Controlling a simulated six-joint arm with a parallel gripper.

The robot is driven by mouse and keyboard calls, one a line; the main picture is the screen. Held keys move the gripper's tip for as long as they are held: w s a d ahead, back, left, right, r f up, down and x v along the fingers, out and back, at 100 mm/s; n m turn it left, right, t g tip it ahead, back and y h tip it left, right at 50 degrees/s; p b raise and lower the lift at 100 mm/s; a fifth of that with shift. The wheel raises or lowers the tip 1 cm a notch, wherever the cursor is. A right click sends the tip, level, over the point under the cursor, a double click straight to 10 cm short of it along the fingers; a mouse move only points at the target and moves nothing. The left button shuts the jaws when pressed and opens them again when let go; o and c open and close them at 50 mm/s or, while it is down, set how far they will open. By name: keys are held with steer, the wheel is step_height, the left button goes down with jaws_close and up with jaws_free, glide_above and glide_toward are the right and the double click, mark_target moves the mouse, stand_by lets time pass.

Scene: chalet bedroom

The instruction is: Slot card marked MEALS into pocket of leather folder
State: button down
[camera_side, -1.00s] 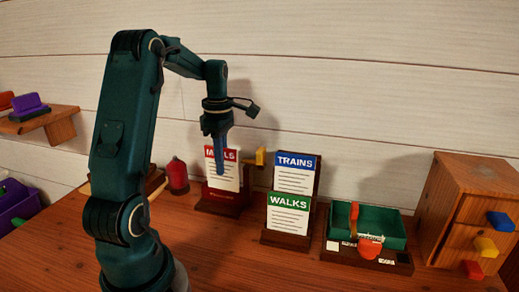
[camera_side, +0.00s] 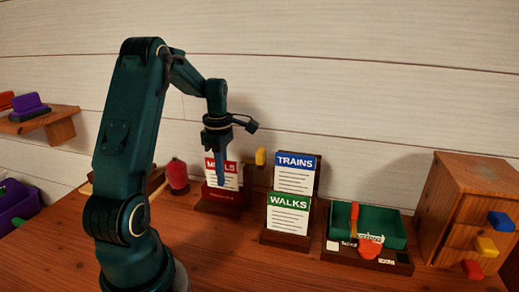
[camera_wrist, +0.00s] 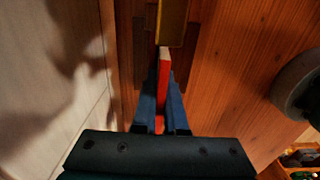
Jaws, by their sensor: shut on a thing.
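The MEALS card (camera_side: 232,177), white with a red header, stands upright in the side view. Its lower part is hidden behind the front of a dark red-brown leather folder (camera_side: 222,203). My gripper (camera_side: 219,181) is shut on the card, its blue fingers pointing down across the card's face and hiding part of the lettering. In the wrist view, the card's thin red and white edge (camera_wrist: 163,68) shows between the two blue fingers. How deep the card sits in the pocket cannot be seen.
A stand with a TRAINS card (camera_side: 295,174) and a WALKS card (camera_side: 288,214) is close to the right. A yellow piece (camera_side: 260,156) is just behind the folder. A red bottle-like object (camera_side: 177,175) stands left. A green tray (camera_side: 382,226) and wooden cabinet (camera_side: 470,205) are farther right.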

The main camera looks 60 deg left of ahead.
steer(key=c, duration=1)
jaws_free()
step_height(320, 180, up, 12)
steer(key=shift+r, duration=0.15)
steer(key=s+d+r+m+t+y, duration=0.15)
steer(key=d+m+t, duration=0.25)
steer(key=d+m, duration=1.45)
steer(key=s+d+f+m, duration=0.1)
steer(key=d+m, duration=0.1)
steer(key=s+d+f+m+t+h, duration=0.1)
steer(key=s+d+m, duration=0.1)
steer(key=m, duration=0.1)
steer(key=s+d+f+m, duration=0.2)
steer(key=m, duration=0.1)
steer(key=shift+s+f+m+t+h, duration=0.1)
steer(key=shift+s+m+t+h, duration=0.1)
steer(key=shift+m+t+h, duration=0.1)
